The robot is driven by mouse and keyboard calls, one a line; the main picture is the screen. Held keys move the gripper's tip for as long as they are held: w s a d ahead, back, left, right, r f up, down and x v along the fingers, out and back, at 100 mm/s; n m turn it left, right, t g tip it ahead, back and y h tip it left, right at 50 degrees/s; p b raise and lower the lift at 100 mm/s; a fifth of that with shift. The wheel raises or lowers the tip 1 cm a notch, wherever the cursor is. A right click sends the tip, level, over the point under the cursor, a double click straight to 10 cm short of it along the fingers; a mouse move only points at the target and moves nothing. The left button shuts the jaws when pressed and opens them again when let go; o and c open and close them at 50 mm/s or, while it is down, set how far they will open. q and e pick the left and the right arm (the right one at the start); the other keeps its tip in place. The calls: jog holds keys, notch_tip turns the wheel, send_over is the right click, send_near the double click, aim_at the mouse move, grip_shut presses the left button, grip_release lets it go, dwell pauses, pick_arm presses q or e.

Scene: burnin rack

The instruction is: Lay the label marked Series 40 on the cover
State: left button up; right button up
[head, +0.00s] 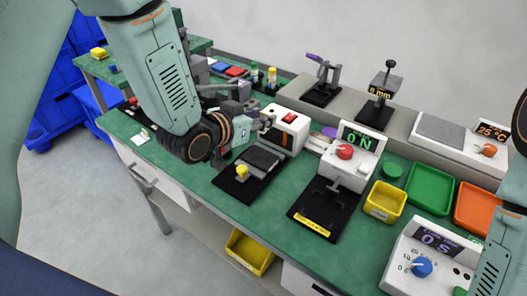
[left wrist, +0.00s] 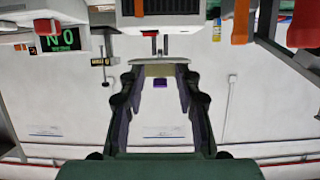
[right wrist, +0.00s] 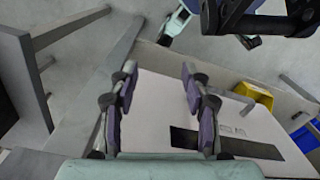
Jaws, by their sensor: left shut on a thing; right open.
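My left gripper (head: 264,123) is beside the left side of a white box with an orange stripe and red top (head: 290,118). In the left wrist view, its fingers (left wrist: 158,72) are shut on a thin pale piece (left wrist: 159,71) at their tips. I cannot read any marking on it, so I cannot tell whether it is the Series 40 label. A dark grey plate (head: 264,159), perhaps the cover, lies on a black base with a yellow knob (head: 242,170), below the left gripper. My right gripper (right wrist: 160,80) is open and empty, away from the bench top.
A white press with a "0 N" display (head: 358,137) stands right of the plate. Yellow (head: 402,204), green (head: 451,190) and orange (head: 456,212) trays are farther right. Small pale pieces (head: 142,136) lie at the bench's left. Green bench top (head: 275,212) is clear between plate and press.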

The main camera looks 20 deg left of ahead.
pick_arm(q)
jog(key=b, duration=0.1)
send_over(260, 158)
jog(key=f, duration=0.5)
jog(key=shift+a+f, duration=0.3)
jog(key=shift+w+a+f, duration=0.1)
jog(key=shift+f, duration=0.25)
jog(key=shift+d+f, duration=0.25)
jog(key=shift+f, duration=0.3)
notch_tip(260, 158, down, 2)
jog(key=shift+d+f+b, duration=0.1)
jog(key=shift+d+b, duration=0.05)
jog(key=shift+b, duration=0.3)
jog(key=shift+f, duration=0.25)
jog(key=shift+a, duration=0.3)
jog(key=shift+d+f, duration=0.1)
jog(key=shift+d, duration=0.1)
jog(key=shift+o, duration=1.3)
jog(key=o, duration=0.4)
jog(key=shift+a+f, duration=0.1)
